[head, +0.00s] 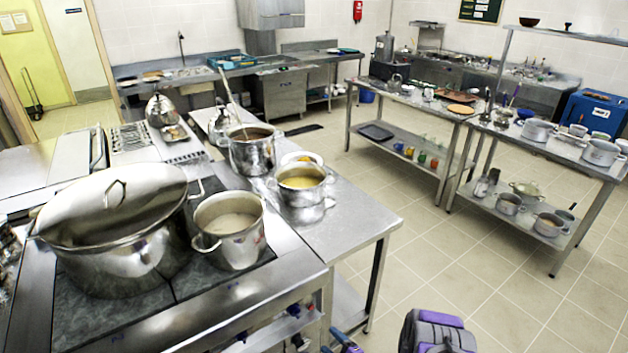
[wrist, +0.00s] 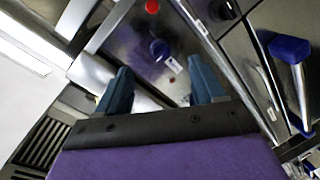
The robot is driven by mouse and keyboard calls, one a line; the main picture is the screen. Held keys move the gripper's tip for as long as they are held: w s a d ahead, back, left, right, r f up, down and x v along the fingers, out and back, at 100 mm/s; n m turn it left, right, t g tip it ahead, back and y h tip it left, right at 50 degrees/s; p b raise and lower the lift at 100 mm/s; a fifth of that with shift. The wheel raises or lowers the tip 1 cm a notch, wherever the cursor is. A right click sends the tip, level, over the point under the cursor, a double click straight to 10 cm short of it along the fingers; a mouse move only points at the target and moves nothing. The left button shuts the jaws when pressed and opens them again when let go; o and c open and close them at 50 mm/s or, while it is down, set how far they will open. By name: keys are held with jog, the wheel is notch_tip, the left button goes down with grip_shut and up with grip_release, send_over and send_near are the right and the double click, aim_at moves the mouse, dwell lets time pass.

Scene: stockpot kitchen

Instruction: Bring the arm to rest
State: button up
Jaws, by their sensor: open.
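My gripper (wrist: 160,78) shows in the wrist view with its two blue fingers apart. Nothing is between them. Behind the fingers is a metal front with a blue knob (wrist: 160,50) and a red round spot (wrist: 152,6); I cannot tell how far away it is. In the head view, a purple and grey part of my arm (head: 436,332) shows at the bottom edge, low beside the steel counter. My gripper's fingers are not clear in the head view.
A large lidded stockpot (head: 125,255) and an open pot (head: 230,232) stand on the stove at left. Two more pots (head: 252,150) (head: 302,185) stand on the steel counter (head: 350,222). Shelved tables (head: 545,145) stand at right. The tiled floor (head: 450,260) between is clear.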

jog(key=w+d+r+m+g+h, duration=0.35)
jog(key=w+d+r+h, duration=0.3)
jog(key=d+r, duration=0.4)
jog(key=s+d+r+m+g+h, duration=0.25)
jog(key=s+r, duration=0.35)
jog(key=r, duration=0.4)
jog(key=s+d+r+m+g+h, duration=0.2)
jog(key=s+r+m+g, duration=0.15)
jog(key=s+r, duration=0.45)
jog(key=s+a+r+m+g, duration=0.1)
jog(key=s+r, duration=0.4)
jog(key=s, duration=0.5)
jog(key=s+a+r+m+g+y, duration=0.1)
jog(key=s+r+m, duration=0.4)
jog(key=s, duration=0.6)
jog(key=s+a+r+m+g, duration=0.3)
jog(key=s+a+r, duration=0.2)
jog(key=s, duration=0.6)
jog(key=shift+s+r+y, duration=0.15)
jog(key=shift+r+y, duration=0.15)
jog(key=shift+r, duration=0.4)
jog(key=shift+a, duration=0.1)
